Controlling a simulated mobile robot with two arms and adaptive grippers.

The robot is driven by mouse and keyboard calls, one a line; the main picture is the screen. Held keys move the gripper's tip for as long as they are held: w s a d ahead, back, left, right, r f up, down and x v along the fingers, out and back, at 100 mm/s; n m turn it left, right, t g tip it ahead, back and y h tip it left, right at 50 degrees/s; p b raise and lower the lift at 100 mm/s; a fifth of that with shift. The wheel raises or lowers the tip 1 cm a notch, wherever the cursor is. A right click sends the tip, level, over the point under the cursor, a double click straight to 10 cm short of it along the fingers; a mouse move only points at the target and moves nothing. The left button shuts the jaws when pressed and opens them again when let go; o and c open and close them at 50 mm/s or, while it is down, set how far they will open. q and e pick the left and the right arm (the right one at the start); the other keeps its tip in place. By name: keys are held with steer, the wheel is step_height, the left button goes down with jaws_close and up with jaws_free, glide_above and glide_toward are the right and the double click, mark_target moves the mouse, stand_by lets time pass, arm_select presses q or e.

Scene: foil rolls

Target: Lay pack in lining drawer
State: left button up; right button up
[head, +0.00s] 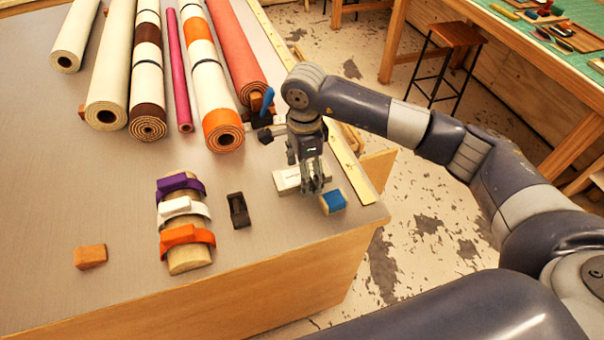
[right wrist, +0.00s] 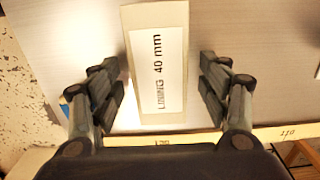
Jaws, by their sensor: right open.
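The pack (head: 286,180) is a small cream block on the table near its right edge. In the right wrist view the pack (right wrist: 131,30) carries a white label reading "LINING 40 mm". My right gripper (head: 312,188) points down over the pack and hides part of it. In the right wrist view my right gripper (right wrist: 160,88) is open, one finger on each side of the pack, with gaps between. A wooden panel (head: 378,166) juts out from the table's right side; I cannot tell whether it is the lining drawer. My left gripper is out of view.
A blue-topped block (head: 333,202) sits close to my right gripper. A dark clip-like tool (head: 239,210), a wooden piece with coloured straps (head: 190,258) and an orange block (head: 90,257) lie leftward. Several rolls (head: 147,70) lie behind. A yellow ruler (head: 350,172) runs along the right edge.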

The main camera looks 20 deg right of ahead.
steer(key=c, duration=1.2)
steer(key=shift+c, duration=0.5)
steer(key=shift+r, duration=0.15)
